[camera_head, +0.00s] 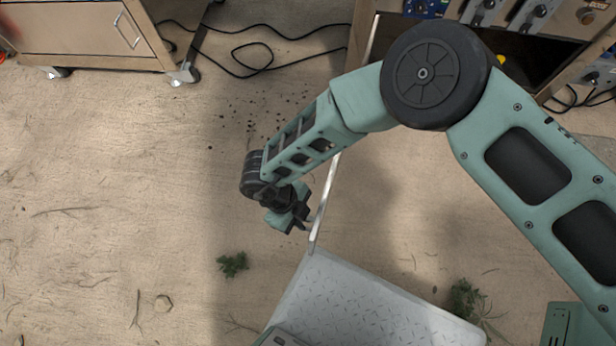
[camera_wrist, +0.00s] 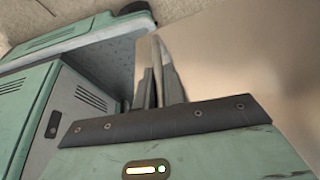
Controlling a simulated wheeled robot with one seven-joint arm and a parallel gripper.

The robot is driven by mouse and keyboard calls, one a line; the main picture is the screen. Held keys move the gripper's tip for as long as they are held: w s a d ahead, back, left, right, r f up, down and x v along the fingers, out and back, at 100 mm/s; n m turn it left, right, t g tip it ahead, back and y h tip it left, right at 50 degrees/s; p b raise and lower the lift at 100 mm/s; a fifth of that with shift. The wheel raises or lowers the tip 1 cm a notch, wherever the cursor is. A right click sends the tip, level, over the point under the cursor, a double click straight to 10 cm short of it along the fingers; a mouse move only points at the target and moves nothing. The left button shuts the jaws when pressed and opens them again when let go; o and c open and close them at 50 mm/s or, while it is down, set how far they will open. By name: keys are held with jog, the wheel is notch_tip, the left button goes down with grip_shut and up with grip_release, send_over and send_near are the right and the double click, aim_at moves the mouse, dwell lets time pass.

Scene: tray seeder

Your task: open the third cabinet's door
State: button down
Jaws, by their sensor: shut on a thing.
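The cabinet door (camera_head: 328,190) shows nearly edge-on in the head view as a long thin pale strip. It stands swung out from the open cabinet (camera_head: 400,30) at the top, and its free end is close to my base. My gripper (camera_head: 304,224) is at the left face of the door, near its free end. In the wrist view the door is the broad brownish panel (camera_wrist: 235,60) on the right, and my gripper (camera_wrist: 160,75) is shut on the door's handle. The handle is mostly hidden between the fingers.
The cabinet's interior is dark, with my arm covering part of it. Another cabinet on casters (camera_head: 90,35) stands at the top left, with a black cable (camera_head: 255,60) on the floor beside it. Green plant bits (camera_head: 232,264) lie on the floor. The left floor is mostly clear.

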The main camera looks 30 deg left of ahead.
jog(key=shift+s, duration=0.1)
jog(key=c, duration=1.5)
grip_release()
jog(key=p+v, duration=0.3)
jog(key=v, duration=1.4)
jog(key=shift+a, duration=0.15)
jog(key=shift+r, duration=0.1)
